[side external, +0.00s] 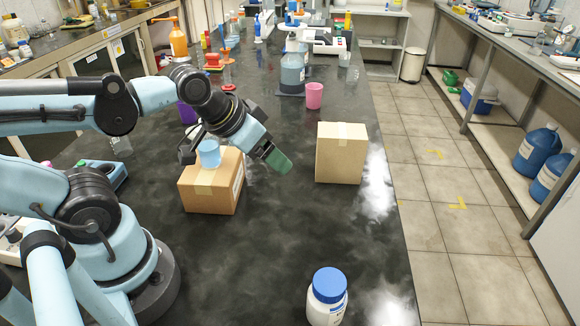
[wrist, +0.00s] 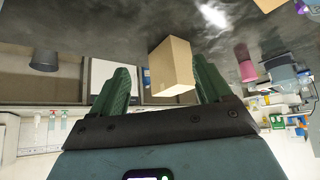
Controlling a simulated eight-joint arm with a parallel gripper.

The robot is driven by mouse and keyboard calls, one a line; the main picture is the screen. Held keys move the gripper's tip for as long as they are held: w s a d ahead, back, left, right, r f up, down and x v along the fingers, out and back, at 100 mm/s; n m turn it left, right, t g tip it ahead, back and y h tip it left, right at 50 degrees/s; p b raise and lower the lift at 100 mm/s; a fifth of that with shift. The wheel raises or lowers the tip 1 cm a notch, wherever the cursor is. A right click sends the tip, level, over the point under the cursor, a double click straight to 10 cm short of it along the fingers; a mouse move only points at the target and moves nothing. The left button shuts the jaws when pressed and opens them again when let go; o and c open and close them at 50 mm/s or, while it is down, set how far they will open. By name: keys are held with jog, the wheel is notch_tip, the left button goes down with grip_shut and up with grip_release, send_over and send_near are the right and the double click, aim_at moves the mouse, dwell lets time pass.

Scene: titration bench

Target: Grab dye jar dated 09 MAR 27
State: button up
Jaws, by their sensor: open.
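A white jar with a blue lid (side external: 327,297) stands upright at the near edge of the side external view. Its label faces partly away and no date can be read. No jar shows in the wrist view. My gripper (side external: 277,160) is above the bench between two cardboard boxes, well beyond the white jar and apart from it. In the wrist view my gripper (wrist: 165,82) has its two green fingers spread, with nothing held. The right-hand box (side external: 340,153) shows between the fingers in the wrist view (wrist: 172,66), beyond them.
A second cardboard box (side external: 208,194) stands left of my gripper with a light blue cup-like object (side external: 209,153) at its top. A pink cup (side external: 314,95) and a large blue-grey bottle (side external: 292,72) stand farther back. The black bench (side external: 265,255) is clear around the white jar.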

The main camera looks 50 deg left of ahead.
dwell(0.6)
jog(key=n+g+h, duration=1.1)
jog(key=g, duration=0.2)
send_near(331, 303)
jog(key=shift+w+d+f, duration=0.3)
jog(key=shift+d+f, duration=0.35)
jog(key=shift+d, duration=0.05)
jog(key=shift+n+g, duration=0.3)
jog(key=shift+g, duration=0.4)
jog(key=shift+s+x, duration=0.25)
jog(key=shift+x, duration=3.95)
jog(key=shift+a+r, duration=0.1)
jog(key=shift+r, duration=0.05)
jog(key=shift+c, duration=0.3)
